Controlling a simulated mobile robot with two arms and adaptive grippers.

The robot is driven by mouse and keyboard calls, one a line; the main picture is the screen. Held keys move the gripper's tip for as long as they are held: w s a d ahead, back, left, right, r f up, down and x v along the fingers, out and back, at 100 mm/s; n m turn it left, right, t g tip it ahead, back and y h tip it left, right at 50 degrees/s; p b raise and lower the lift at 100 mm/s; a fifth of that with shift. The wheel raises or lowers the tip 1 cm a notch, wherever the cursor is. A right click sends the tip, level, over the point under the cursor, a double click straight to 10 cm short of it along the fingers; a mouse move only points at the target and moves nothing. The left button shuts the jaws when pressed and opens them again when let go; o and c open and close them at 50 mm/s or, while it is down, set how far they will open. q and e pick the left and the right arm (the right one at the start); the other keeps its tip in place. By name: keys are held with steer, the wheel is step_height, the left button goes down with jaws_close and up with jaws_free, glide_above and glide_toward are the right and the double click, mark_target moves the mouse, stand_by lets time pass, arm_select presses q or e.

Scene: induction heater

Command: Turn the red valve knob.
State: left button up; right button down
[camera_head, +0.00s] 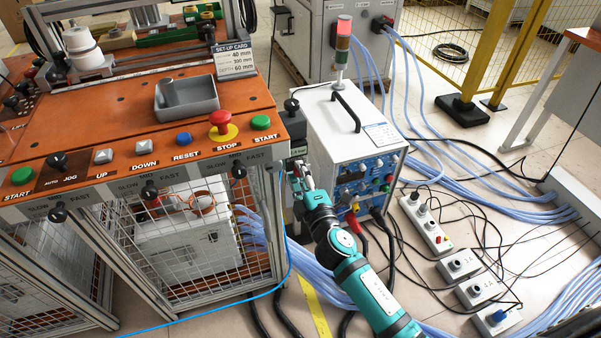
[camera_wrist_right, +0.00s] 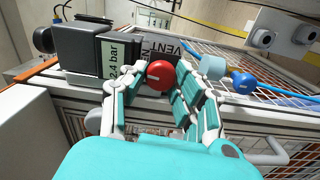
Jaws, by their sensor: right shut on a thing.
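The red valve knob (camera_wrist_right: 161,75) is round with a pale mark across its face, in the middle of the right wrist view. It sits beside a grey gauge box with a display reading 2.4 bar (camera_wrist_right: 113,58) and a dark label reading VENT (camera_wrist_right: 164,49). My right gripper (camera_wrist_right: 160,82) is shut on the knob, with one finger on each side of it. In the head view, my right gripper (camera_head: 299,170) is at the right front corner of the orange console, and the knob is mostly hidden there by the fingers. My left gripper is out of view.
The orange console (camera_head: 120,165) with buttons and a red emergency stop (camera_head: 222,122) is left of my arm. A white unit (camera_head: 345,125) with a signal lamp stands right behind. Hoses, cables and socket strips (camera_head: 425,222) cover the right floor.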

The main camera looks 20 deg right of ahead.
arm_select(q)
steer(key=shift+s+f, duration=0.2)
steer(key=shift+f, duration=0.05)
arm_select(e)
steer(key=shift+n, duration=0.5)
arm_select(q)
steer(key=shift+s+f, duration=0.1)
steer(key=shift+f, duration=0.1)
arm_select(e)
steer(key=shift+f, duration=0.1)
steer(key=c, duration=1)
jaws_free()
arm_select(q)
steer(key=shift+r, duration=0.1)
arm_select(e)
steer(key=s, duration=1.2)
steer(key=shift+d, duration=0.2)
